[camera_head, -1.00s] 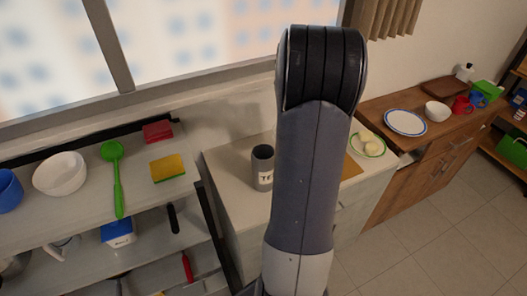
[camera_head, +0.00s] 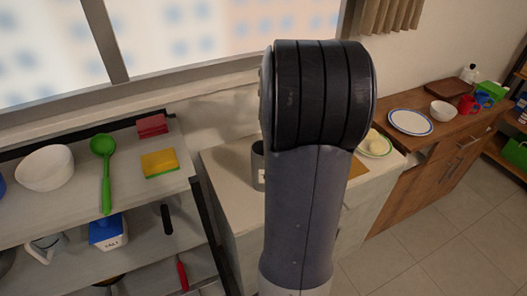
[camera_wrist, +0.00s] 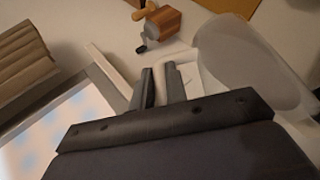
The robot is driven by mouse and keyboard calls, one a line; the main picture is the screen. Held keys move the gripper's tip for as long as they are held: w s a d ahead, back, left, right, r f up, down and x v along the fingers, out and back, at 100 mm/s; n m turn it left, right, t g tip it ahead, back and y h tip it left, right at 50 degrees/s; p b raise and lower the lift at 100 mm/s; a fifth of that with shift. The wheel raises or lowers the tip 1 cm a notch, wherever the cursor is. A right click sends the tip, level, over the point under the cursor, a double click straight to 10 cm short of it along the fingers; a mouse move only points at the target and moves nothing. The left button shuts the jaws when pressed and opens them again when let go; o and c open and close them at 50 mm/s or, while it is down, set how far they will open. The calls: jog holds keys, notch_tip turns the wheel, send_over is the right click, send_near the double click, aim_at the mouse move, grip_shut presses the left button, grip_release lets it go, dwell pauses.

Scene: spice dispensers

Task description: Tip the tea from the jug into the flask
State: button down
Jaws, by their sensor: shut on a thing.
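A pale translucent jug (camera_wrist: 262,62) fills the right of the wrist view. My gripper (camera_wrist: 163,82) is shut on its handle, which shows as a pale piece beside the right finger. The jug's contents cannot be made out. The dark grey flask (camera_head: 258,167) stands upright on the white counter in the head view, partly hidden behind my arm; its label is mostly covered. My gripper and the jug are hidden behind my arm in the head view.
A wooden grinder (camera_wrist: 161,22) with a dark crank lies beyond the fingers. A shelf at left holds a white bowl (camera_head: 45,167), green ladle (camera_head: 103,150) and yellow sponge (camera_head: 160,163). A white plate (camera_head: 410,122) sits on the wooden cabinet (camera_head: 425,175) at right. The window is behind.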

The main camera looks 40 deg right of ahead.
jog(key=shift+a+b, duration=0.1)
jog(key=shift+b, duration=0.4)
jog(key=shift+a+r+h+b, duration=0.2)
jog(key=shift+r+h+b, duration=0.1)
jog(key=shift+b, duration=0.2)
jog(key=shift+w+a+r+b, duration=0.1)
jog(key=shift+a+r+b, duration=0.1)
jog(key=shift+b, duration=0.3)
jog(key=shift+a+r+h+b, duration=0.25)
jog(key=shift+h+b, duration=0.15)
jog(key=shift+b, duration=0.2)
jog(key=shift+w+a+r+n+h+b, duration=0.1)
jog(key=shift+a+r+n+h+b, duration=0.3)
jog(key=shift+b, duration=0.65)
